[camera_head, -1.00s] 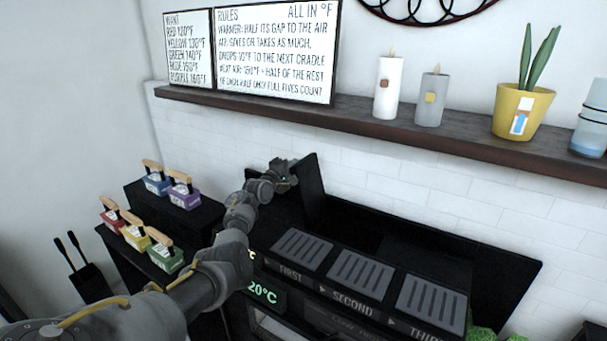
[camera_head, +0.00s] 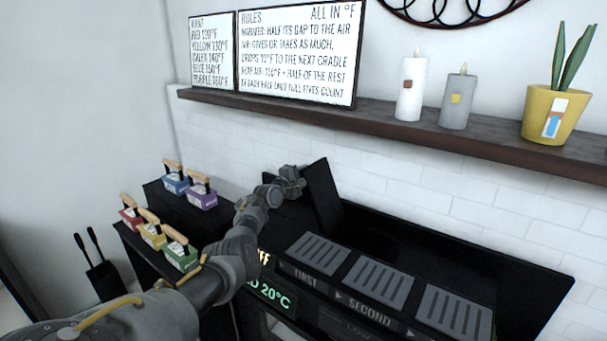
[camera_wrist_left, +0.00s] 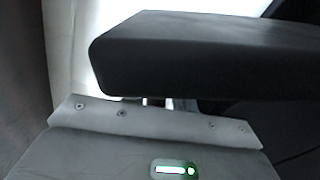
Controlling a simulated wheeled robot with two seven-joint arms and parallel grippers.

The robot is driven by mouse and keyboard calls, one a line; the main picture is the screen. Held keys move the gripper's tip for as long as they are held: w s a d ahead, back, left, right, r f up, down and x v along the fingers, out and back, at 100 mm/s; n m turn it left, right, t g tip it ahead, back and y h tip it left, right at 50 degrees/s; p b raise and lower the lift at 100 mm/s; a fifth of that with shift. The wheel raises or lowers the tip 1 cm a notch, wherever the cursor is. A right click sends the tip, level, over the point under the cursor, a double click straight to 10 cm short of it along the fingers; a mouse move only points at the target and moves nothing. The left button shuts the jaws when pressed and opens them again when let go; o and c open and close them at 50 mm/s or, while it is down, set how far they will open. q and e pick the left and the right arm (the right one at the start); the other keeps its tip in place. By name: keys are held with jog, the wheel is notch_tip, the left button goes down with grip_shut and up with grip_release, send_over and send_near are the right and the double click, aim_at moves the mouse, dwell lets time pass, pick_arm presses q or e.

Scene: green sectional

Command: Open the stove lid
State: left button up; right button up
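The black stove (camera_head: 450,255) stands against the white tiled wall, with three grey slatted plates on top, two labelled FIRST and SECOND. At its left end a black flat panel (camera_head: 323,196), seemingly the stove lid, stands raised and leans slightly. My left gripper (camera_head: 292,181) is at the panel's left side, close to its upper part; I cannot tell whether they touch. In the left wrist view a dark slab (camera_wrist_left: 200,55) lies across in front of the gripper, and the fingers are not clearly visible. My right gripper is not in view.
Several coloured blocks with wooden handles, such as the green one (camera_head: 180,252), sit on black stands left of my arm. A dark shelf (camera_head: 400,120) with candles, signs and a potted plant (camera_head: 553,112) runs above the stove. A green display reads 20°C.

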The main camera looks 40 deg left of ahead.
pick_arm(q)
jog(key=shift+o, duration=0.4)
jog(key=shift+r, duration=0.2)
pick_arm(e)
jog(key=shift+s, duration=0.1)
pick_arm(q)
jog(key=shift+s, duration=0.1)
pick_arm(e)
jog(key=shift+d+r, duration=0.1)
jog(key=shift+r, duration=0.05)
